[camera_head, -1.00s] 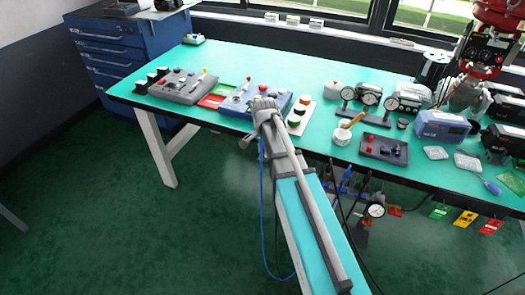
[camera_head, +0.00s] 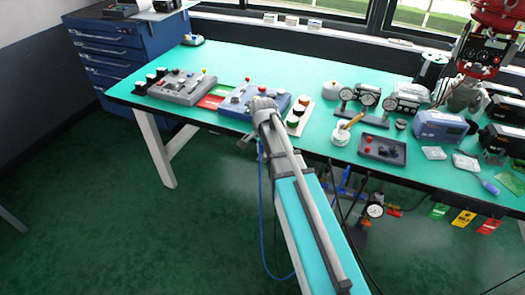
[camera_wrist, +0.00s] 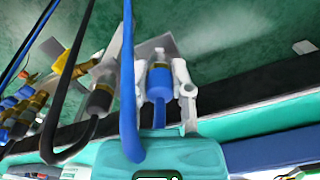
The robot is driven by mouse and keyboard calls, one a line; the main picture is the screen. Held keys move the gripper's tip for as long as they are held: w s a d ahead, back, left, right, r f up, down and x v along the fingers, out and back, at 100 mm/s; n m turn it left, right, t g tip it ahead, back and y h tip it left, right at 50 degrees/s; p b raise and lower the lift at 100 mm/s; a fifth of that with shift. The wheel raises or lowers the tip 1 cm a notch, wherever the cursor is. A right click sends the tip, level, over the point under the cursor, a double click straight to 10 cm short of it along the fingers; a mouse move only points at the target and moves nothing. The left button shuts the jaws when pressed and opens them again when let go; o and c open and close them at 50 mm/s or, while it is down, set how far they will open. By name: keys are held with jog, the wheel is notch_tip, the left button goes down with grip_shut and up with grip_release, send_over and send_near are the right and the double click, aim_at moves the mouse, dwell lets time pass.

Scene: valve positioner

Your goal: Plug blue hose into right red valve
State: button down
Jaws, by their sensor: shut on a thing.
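In the wrist view, the pale fingers of my gripper (camera_wrist: 161,78) are shut on a blue hose connector (camera_wrist: 158,88) with a brass-coloured ring, with a blue tube running from its lower end. A blue hose (camera_wrist: 127,80) passes close to the camera, left of the gripper; I cannot tell whether it joins the held connector. A red valve unit (camera_head: 492,30) stands at the back right of the bench. I cannot make out its port.
The green bench (camera_head: 300,75) carries control boxes, gauges and a dark tray (camera_head: 383,150). Gauge (camera_head: 375,210), hoses and coloured tags hang under its front edge. In the wrist view, black hoses with grey connectors (camera_wrist: 100,98) lie left of the gripper. Floor at left is clear.

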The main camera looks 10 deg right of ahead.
jog(key=shift+r+p, duration=0.95)
jog(key=shift+r, duration=0.05)
dwell(1.1)
jog(key=shift+r+p, duration=1.85)
notch_tip(320, 180, up, 10)
jog(key=p, duration=0.9)
jog(key=shift+f+p, duration=0.2)
jog(key=shift+p, duration=0.15)
jog(key=shift+s, duration=0.1)
